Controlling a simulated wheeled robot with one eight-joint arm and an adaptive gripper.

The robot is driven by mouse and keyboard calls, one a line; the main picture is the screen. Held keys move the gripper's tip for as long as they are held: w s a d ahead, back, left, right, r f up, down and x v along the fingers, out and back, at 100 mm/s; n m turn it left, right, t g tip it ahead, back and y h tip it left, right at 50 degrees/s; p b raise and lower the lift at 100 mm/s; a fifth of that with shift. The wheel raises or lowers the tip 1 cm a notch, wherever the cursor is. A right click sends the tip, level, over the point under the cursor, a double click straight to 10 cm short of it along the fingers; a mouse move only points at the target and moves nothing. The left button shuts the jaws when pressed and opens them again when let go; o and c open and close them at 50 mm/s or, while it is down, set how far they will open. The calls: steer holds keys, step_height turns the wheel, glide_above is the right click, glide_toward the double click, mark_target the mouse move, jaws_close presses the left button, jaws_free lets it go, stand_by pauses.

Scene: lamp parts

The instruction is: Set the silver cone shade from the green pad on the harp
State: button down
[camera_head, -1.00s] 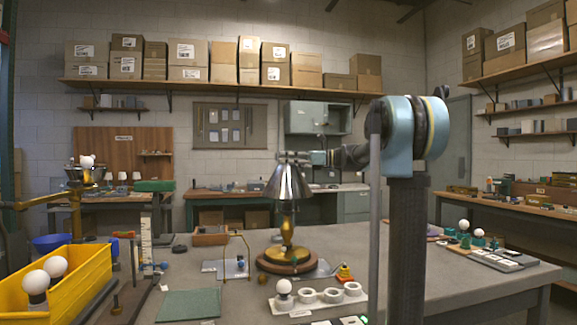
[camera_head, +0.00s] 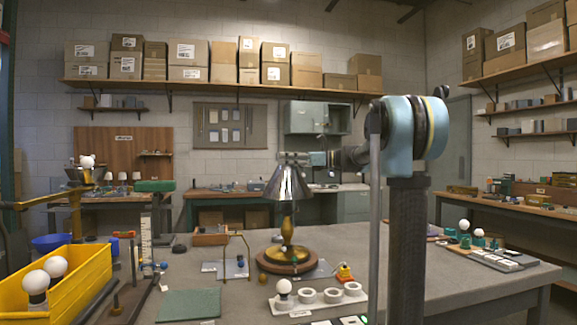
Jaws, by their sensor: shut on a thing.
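The silver cone shade (camera_head: 287,186) is upright over the brass lamp stem (camera_head: 287,230), which stands on a round wooden base (camera_head: 287,262). My gripper (camera_head: 292,158) is shut on the top of the shade, coming in from the right. The shade covers the upper part of the lamp, so the harp is hidden. I cannot tell whether the shade rests on the harp or hangs just above it. The green pad (camera_head: 188,304) lies bare at the front left of the table.
A yellow bin (camera_head: 75,285) with white bulbs stands at the left. A thin brass wire frame (camera_head: 247,250) stands left of the lamp. A white holder (camera_head: 318,299) with a bulb and rings is in front.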

steer(key=c, duration=0.6)
jaws_free()
steer(key=shift+d, duration=0.1)
